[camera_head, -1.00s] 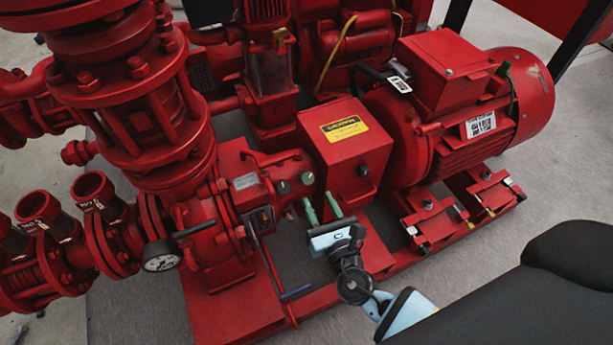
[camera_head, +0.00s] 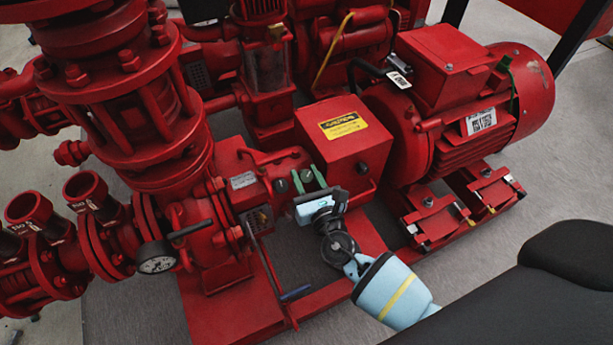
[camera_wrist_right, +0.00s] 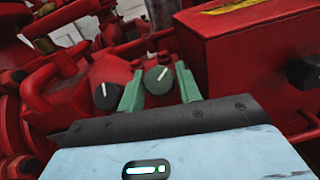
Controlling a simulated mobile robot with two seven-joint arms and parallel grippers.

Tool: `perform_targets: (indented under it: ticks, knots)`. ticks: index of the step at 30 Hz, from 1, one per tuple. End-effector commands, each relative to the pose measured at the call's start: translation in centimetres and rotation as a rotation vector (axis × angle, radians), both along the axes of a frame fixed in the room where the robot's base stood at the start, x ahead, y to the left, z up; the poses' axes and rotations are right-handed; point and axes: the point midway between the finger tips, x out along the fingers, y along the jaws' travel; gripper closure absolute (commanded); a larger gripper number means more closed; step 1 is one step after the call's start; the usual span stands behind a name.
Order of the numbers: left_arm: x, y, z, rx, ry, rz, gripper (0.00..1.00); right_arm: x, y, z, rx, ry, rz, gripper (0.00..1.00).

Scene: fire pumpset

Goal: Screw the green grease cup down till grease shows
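The green grease cup (camera_head: 307,176) is a small round dark green cap with a white pointer line, on the red bearing housing left of the coupling guard. In the right wrist view the cup (camera_wrist_right: 157,80) lies between the two green fingers of my right gripper (camera_wrist_right: 160,87). Its pointer slants up to the right. My right gripper (camera_head: 309,179) is open around it; small gaps seem to show and contact is not clear. A similar dark cap (camera_wrist_right: 108,92) sits just left of the left finger. No grease is visible. My left gripper is out of view.
The red coupling guard (camera_head: 345,150) with a yellow label stands close on the right. A red pipe handle (camera_wrist_right: 60,75) lies left of the caps. A pressure gauge (camera_head: 157,257) and a blue-ended lever (camera_head: 296,293) are nearby. The motor (camera_head: 460,110) stands farther right.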

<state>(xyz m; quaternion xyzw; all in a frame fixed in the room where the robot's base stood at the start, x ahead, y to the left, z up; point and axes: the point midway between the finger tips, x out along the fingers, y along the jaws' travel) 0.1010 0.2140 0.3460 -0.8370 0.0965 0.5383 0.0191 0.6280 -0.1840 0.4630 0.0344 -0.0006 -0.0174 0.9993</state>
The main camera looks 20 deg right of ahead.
Motion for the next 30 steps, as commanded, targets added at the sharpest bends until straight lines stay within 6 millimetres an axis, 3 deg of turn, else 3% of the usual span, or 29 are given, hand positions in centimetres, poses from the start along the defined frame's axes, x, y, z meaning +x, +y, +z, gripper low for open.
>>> perform_targets:
  ticks: [1, 6, 18, 27, 28, 30]
  knots:
    - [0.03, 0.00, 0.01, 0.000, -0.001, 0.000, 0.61, -0.01, 0.00, 0.00, 0.000, 0.000, 0.000, 0.73]
    - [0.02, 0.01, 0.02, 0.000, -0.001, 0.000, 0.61, -0.02, 0.00, -0.01, 0.000, 0.000, 0.000, 0.93]
    - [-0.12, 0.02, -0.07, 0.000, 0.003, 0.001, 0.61, -0.03, 0.14, -0.02, 0.172, 0.007, -0.171, 0.93]
    - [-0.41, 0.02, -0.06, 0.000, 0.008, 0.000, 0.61, -0.04, 0.10, -0.03, 0.179, 0.007, -0.179, 0.93]
    - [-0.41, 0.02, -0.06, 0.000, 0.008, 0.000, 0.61, -0.04, 0.09, -0.04, 0.178, 0.007, -0.179, 0.66]
    - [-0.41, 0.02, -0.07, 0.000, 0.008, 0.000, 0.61, -0.04, 0.09, -0.03, 0.178, 0.007, -0.178, 0.61]
